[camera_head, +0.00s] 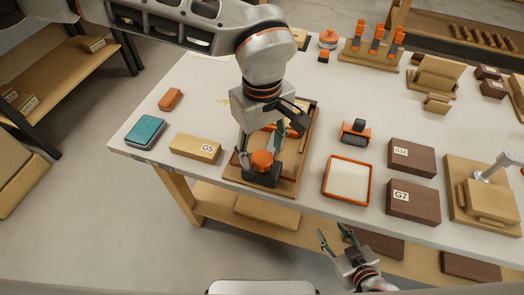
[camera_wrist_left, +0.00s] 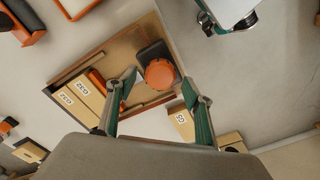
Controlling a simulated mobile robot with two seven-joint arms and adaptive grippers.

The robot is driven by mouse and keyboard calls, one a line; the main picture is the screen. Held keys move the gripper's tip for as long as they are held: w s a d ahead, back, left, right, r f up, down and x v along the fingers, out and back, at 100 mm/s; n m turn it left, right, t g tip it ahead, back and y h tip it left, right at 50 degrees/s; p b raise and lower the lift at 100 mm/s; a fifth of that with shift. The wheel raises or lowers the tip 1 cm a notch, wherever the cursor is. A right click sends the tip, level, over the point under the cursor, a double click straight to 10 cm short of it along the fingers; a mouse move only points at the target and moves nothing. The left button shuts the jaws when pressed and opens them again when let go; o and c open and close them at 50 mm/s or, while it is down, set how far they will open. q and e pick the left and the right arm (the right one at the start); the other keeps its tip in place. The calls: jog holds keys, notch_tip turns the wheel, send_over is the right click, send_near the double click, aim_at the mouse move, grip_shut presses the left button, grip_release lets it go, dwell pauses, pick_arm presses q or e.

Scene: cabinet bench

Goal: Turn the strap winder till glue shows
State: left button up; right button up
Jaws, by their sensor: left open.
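The strap winder is an orange knob (camera_head: 262,159) on a dark base, at the front edge of a wooden tray-like frame (camera_head: 231,172). The wrist view shows the knob (camera_wrist_left: 160,73) and its dark base (camera_wrist_left: 154,51) too. My left gripper (camera_head: 259,148) is over the frame with its fingers apart. In the wrist view the left gripper (camera_wrist_left: 158,80) has one green finger on each side below the knob, and nothing is clearly held. I cannot tell whether a finger touches the knob. No glue can be made out. My right gripper (camera_head: 332,233) is open and empty, before the bench's front edge.
A tan G5 block (camera_head: 196,148) and a teal case (camera_head: 145,131) lie left of the frame. An orange-rimmed tray (camera_head: 347,180), an orange-and-black tool (camera_head: 356,131) and dark G7 block (camera_head: 413,200) lie right. Bare bench top (camera_head: 315,125) separates them.

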aim_at(263, 158)
pick_arm(q)
notch_tip(263, 158, up, 10)
jog(key=shift+r, duration=0.25)
jog(key=shift+s, duration=0.1)
dwell(1.4)
